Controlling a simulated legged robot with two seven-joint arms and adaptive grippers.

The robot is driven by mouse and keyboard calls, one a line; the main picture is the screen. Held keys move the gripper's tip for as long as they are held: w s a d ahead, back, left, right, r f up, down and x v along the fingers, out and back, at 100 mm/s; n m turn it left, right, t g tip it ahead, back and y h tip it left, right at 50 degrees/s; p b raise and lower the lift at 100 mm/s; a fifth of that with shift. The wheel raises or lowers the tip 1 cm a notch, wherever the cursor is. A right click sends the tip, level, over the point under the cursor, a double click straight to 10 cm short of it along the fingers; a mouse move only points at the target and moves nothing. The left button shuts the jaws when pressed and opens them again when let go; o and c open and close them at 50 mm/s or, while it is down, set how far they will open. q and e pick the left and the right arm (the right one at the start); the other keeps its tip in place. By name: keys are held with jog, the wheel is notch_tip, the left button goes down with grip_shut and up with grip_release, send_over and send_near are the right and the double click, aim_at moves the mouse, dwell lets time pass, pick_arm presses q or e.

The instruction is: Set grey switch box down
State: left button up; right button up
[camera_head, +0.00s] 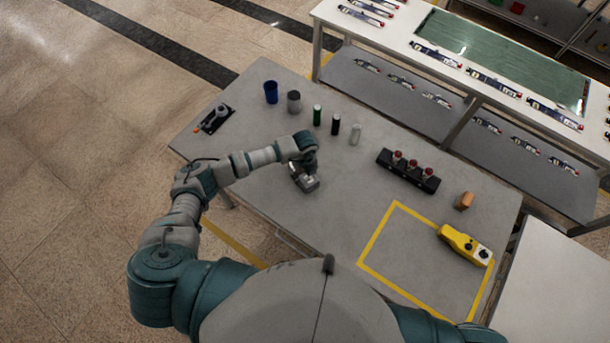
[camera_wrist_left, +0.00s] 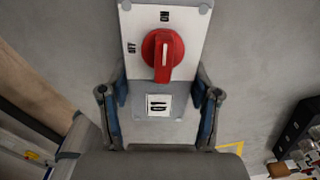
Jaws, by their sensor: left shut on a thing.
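The grey switch box (camera_wrist_left: 165,90) fills the upper middle of the left wrist view, with a pale face, a red rotary knob and a small white label. My left gripper (camera_wrist_left: 161,107) has one finger on each side of the box's lower part and is shut on it. In the head view my left gripper (camera_head: 304,166) is low over the left-middle of the grey table (camera_head: 265,205). The box is small there and partly covered by the gripper. I cannot tell whether it touches the table. My right gripper is not in view.
A blue cup (camera_head: 271,92), a grey cup (camera_head: 293,101) and several small cylinders stand behind the gripper. A black block with red-topped parts (camera_head: 408,171), a brown block (camera_head: 464,201) and a yellow control box (camera_head: 464,245) are to the right. The yellow-taped square (camera_head: 385,232) is mostly clear.

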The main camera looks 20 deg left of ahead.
pick_arm(q)
jog(key=shift+f, duration=0.95)
jog(key=o, duration=1.4)
jog(key=shift+f, duration=0.1)
jog(key=shift+r, duration=0.35)
notch_tip(320, 180, up, 12)
jog(key=shift+f+b, duration=0.25)
jog(key=shift+b, duration=0.4)
jog(key=shift+s, duration=0.1)
